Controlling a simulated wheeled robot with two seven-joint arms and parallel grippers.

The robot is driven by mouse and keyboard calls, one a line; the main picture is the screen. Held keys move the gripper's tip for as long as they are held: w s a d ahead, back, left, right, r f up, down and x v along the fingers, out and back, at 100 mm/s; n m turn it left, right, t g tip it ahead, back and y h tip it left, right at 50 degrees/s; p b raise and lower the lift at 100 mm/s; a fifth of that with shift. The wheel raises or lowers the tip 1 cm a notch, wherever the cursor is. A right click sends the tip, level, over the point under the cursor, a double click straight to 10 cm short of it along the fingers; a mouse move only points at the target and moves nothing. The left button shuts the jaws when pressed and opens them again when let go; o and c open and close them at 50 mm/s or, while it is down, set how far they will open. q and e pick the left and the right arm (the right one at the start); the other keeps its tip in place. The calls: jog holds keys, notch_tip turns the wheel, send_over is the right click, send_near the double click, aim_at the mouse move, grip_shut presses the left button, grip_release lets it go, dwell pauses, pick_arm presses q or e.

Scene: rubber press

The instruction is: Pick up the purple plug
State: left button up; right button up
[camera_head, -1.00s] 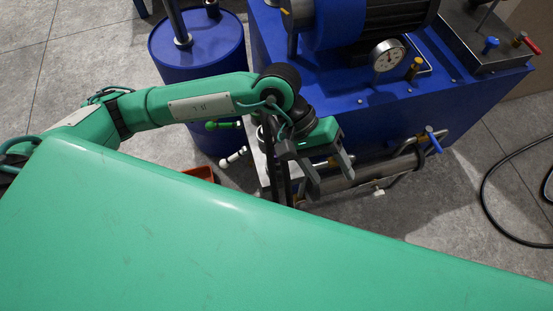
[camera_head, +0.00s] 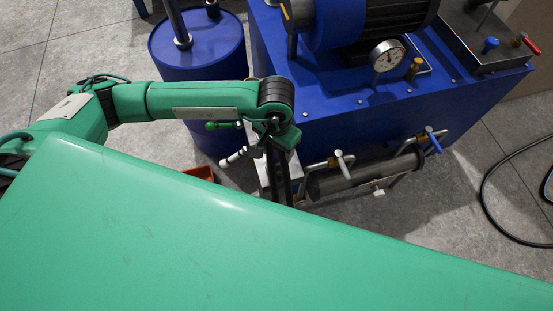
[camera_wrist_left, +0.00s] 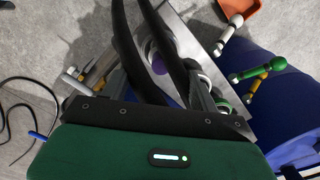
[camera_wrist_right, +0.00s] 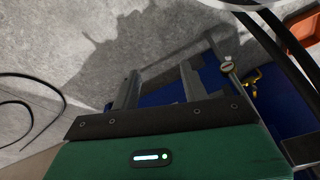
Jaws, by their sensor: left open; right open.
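The purple plug (camera_wrist_left: 158,63) shows in the left wrist view as a small round purple face at a pale metal plate (camera_wrist_left: 195,50). Dark curved strips cross in front and hide part of it. My left gripper (camera_wrist_left: 152,80) is open and empty, pointing toward the plug, which shows between its fingers and apart from them. In the head view the left gripper (camera_head: 284,138) is mostly hidden under its wrist, and I cannot make out the plug there. My right gripper (camera_wrist_right: 158,85) is open and empty in the right wrist view, over floor and blue machinery.
A blue machine (camera_head: 340,115) with a gauge (camera_head: 387,56) stands behind. A metal cylinder (camera_head: 365,177) with handles lies low to the right. A blue drum (camera_head: 200,55) and an orange container (camera_wrist_left: 240,9) are near. My green body fills the foreground.

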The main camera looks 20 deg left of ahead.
aim_at(277, 154)
pick_arm(q)
jog(key=shift+w+f, duration=0.2)
jog(key=shift+f, duration=2.5)
jog(key=c, duration=1.2)
jog(key=shift+o, duration=0.2)
